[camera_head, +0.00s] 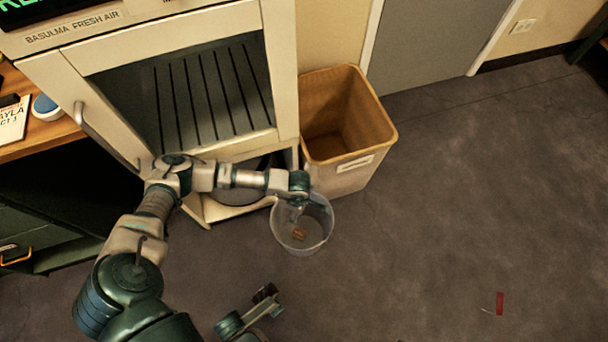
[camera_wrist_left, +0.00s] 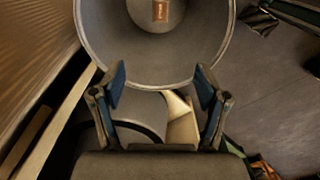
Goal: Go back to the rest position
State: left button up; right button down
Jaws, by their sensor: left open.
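My left arm reaches in from the left, and my left gripper (camera_head: 298,205) is over the round bin (camera_head: 318,246) on the floor.
A white cabinet (camera_head: 284,60) with a slatted window stands behind my left arm. A tan open-topped box (camera_head: 385,128) stands beside it. A wooden table (camera_head: 55,132) is at the left. A red strip (camera_head: 499,303) lies on the floor, which is mostly clear at the right.

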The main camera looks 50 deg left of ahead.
pick_arm(q)
jog(key=shift+a+r, duration=0.15)
jog(key=shift+r, duration=1.1)
